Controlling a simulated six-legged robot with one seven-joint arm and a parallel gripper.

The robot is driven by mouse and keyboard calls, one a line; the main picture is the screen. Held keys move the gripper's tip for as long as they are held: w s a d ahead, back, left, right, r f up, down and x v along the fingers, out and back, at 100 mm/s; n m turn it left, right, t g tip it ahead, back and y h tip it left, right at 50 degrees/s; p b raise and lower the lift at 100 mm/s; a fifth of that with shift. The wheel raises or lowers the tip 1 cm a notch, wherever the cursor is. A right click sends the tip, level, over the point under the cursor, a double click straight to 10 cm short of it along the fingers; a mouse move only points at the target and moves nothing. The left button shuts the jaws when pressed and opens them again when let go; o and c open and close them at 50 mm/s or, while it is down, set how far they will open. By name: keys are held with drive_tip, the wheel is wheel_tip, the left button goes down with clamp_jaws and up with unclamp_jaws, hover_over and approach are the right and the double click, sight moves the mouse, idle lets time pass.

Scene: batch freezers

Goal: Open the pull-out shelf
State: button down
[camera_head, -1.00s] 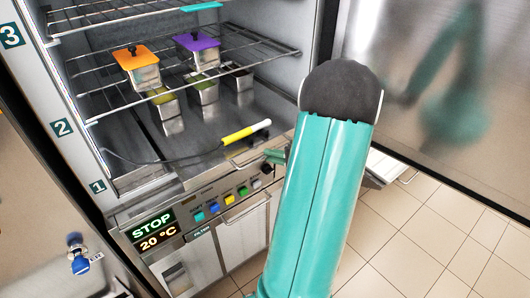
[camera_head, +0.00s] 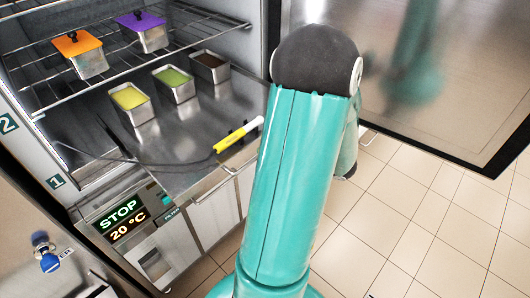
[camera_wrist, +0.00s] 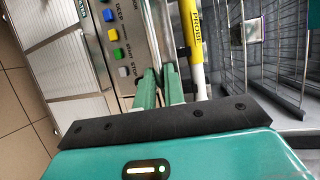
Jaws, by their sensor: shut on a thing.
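The pull-out shelf (camera_head: 195,145) is a flat metal sheet at the freezer's lowest level. It sticks out over the control panel and carries open tins with yellow, green and brown contents. The yellow-and-white probe (camera_head: 238,136) lies near its front edge. In the wrist view my gripper (camera_wrist: 160,74) has its two green fingers closed around the shelf's metal front lip, between the button panel (camera_wrist: 114,45) and the probe (camera_wrist: 193,40). In the head view my teal arm hides the gripper and the shelf's right end.
A wire rack (camera_head: 150,62) above holds an orange-lidded tin (camera_head: 80,55) and a purple-lidded tin (camera_head: 143,33). The open freezer door (camera_head: 440,75) stands at the right. The display (camera_head: 122,215) reads STOP, 20 °C. Tiled floor (camera_head: 410,220) is clear at the lower right.

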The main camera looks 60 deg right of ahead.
drive_tip(key=c, duration=1.8)
unclamp_jaws()
drive_tip(key=shift+o, duration=0.2)
drive_tip(key=shift+s, duration=0.1)
drive_tip(key=v, duration=1.3)
drive_tip(key=shift+s, duration=0.35)
drive_tip(key=shift+w, duration=0.1)
